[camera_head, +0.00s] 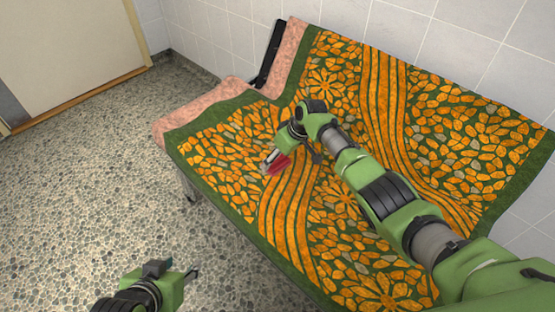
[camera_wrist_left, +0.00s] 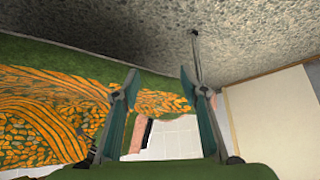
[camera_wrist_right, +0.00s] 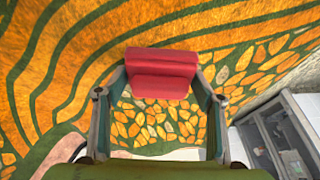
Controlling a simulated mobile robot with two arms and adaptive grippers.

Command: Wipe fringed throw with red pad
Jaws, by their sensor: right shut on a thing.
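The throw (camera_head: 388,108), green with an orange leaf and stripe pattern, covers most of a pink padded seat. It also shows in the left wrist view (camera_wrist_left: 45,115) and the right wrist view (camera_wrist_right: 60,75); I see no clear fringe. My right gripper (camera_head: 272,161) is shut on the red pad (camera_wrist_right: 162,70), holding it over the left part of the throw. The pad (camera_head: 279,163) is at or close to the cloth; contact is hard to tell. My left gripper (camera_head: 189,273) is open and empty, out over the floor before the seat; its spread fingers show in the left wrist view (camera_wrist_left: 158,78).
The pink seat (camera_head: 180,121) shows past the throw's left and back edges, with a black armrest-like bar (camera_head: 270,52) behind. White tiled wall (camera_head: 470,50) closes off the back. Speckled floor (camera_head: 90,180) is free at left, up to a pale door (camera_head: 65,50).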

